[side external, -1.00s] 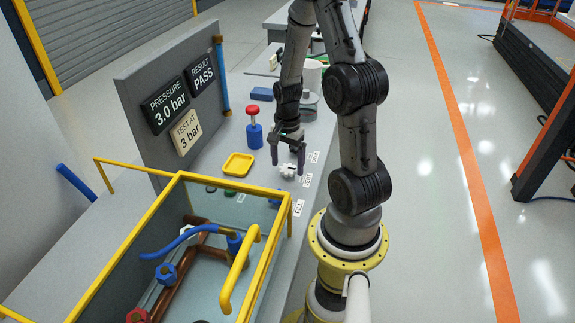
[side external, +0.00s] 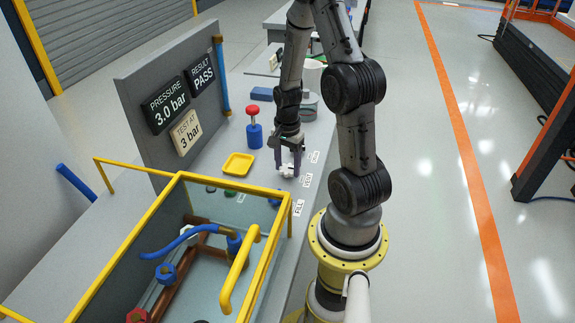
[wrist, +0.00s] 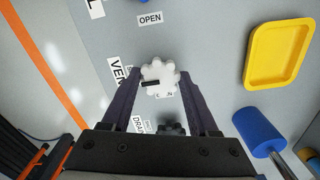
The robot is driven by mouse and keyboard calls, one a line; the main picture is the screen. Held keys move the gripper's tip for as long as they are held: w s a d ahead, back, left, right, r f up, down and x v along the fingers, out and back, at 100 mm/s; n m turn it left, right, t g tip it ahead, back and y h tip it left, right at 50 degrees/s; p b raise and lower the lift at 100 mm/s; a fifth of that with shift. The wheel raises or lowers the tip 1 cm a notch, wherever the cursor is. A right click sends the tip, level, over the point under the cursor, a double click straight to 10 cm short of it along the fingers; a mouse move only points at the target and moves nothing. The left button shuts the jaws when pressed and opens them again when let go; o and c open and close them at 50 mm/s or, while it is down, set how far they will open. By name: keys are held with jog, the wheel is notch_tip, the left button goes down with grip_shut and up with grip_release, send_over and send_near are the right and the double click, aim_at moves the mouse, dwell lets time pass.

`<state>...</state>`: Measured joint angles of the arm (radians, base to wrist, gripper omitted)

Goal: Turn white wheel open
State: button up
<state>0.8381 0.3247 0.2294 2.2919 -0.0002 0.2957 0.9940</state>
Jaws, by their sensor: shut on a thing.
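The white wheel (side external: 288,170) is a small lobed knob on the grey bench, beside the VENT label. It also shows in the wrist view (wrist: 160,76), with a dark pointer mark on its left part and small lettering on its near side. My gripper (side external: 288,169) points down over it, with one finger on each side. In the wrist view my gripper (wrist: 157,90) is shut on the wheel's rim. The OPEN label (wrist: 150,19) lies beyond the wheel, and the pointer mark points left, toward the VENT label (wrist: 120,74).
A yellow tray (side external: 238,164) and a blue cylinder with a red knob (side external: 253,124) stand left of the wheel. A yellow-framed tank (side external: 160,205) with pipes is in front. A dark knob (wrist: 172,129) sits near the DRAIN label. A panel reads 3.0 bar and PASS.

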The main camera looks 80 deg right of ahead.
jog(key=shift+n, duration=0.3)
jog(key=n, duration=0.9)
jog(key=shift+s, duration=0.1)
jog(key=n, duration=0.4)
jog(key=shift+d, duration=0.1)
jog(key=shift+n, duration=2.1)
jog(key=o, duration=1.4)
jog(key=shift+c, duration=0.2)
jog(key=shift+r, duration=0.1)
